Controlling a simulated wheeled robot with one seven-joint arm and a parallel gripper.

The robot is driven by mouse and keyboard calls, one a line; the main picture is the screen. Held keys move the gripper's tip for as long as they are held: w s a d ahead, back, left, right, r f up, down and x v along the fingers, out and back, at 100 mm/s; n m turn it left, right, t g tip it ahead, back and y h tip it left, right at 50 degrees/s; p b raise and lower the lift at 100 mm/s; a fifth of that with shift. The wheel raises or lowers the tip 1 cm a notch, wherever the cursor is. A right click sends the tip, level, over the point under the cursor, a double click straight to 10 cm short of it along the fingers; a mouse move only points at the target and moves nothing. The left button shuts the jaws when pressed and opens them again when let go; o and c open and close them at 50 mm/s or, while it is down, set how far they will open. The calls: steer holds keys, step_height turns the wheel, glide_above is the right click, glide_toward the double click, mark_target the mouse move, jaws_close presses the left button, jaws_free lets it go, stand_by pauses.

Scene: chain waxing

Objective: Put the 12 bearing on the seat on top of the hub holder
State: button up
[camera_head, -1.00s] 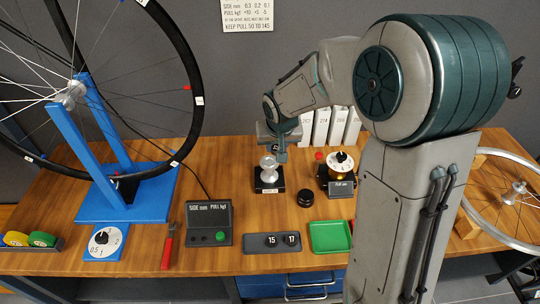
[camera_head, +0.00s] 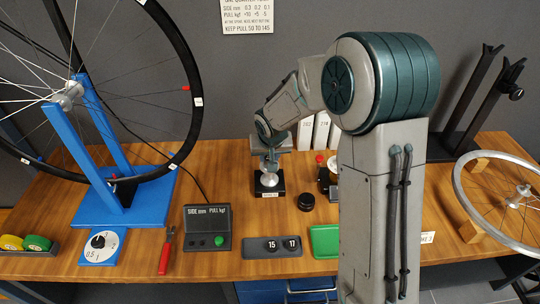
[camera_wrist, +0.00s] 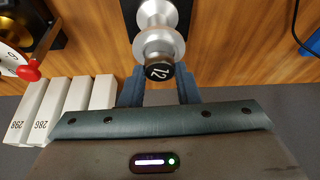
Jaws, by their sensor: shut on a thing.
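The hub holder is a black base (camera_head: 269,188) with an upright silver hub (camera_head: 271,178) on it, near the middle of the table. The hub also shows from above in the wrist view (camera_wrist: 158,42). My gripper (camera_head: 270,160) is directly over the hub. In the wrist view my gripper (camera_wrist: 159,84) is shut on the small dark 12 bearing (camera_wrist: 159,71), its white number facing the camera. The bearing overlaps the hub's top end there. I cannot tell whether it touches the seat, which is hidden.
A grey tray (camera_head: 250,247) holds the 15 and 17 bearings. A black puck (camera_head: 305,201) and a dial gauge stand right of the hub. A green tray (camera_head: 325,240), a control box (camera_head: 207,228) and white boxes (camera_head: 321,130) are nearby. Bare wood lies left of the hub.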

steer(key=shift+f+b, duration=0.55)
steer(key=o, duration=0.9)
steer(key=shift+o, duration=0.2)
steer(key=shift+r, duration=0.15)
steer(key=shift+r+p, duration=0.55)
steer(key=shift+p, duration=0.25)
steer(key=p+v, duration=0.2)
steer(key=v, duration=1)
steer(key=s+d+r+g, duration=0.1)
steer(key=s+d, duration=0.5)
steer(key=s, duration=0.5)
steer(key=s+d+r+g, duration=0.1)
steer(key=s+d, duration=0.4)
steer(key=s, duration=0.7)
steer(key=shift+d+m+g, duration=0.3)
steer(key=shift+d+g, duration=0.1)
